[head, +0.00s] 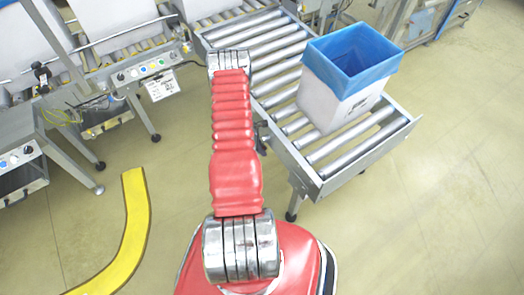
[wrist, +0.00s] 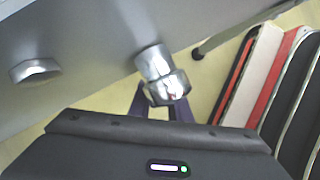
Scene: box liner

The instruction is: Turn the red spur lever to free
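I cannot make out a red lever for certain in either view. In the wrist view a chrome stepped fitting (wrist: 161,76) sticks out from a grey metal side panel, and it may belong to the lever. My gripper (wrist: 160,103) is just below this fitting in the picture. Its two dark fingers stand apart, with pale floor showing between them. The fitting overlaps the fingertips, so any contact is hidden. In the head view my red arm reaches to the left side of the roller conveyor (head: 334,174), and my gripper is hidden there.
A white box (head: 335,103) with a blue liner (head: 353,57) stands on the rollers. A hex bolt head (wrist: 34,70) sits on the grey panel. Control stations (head: 145,73) stand at the left. A yellow floor strip (head: 134,225) curves at the lower left. Floor at the right is clear.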

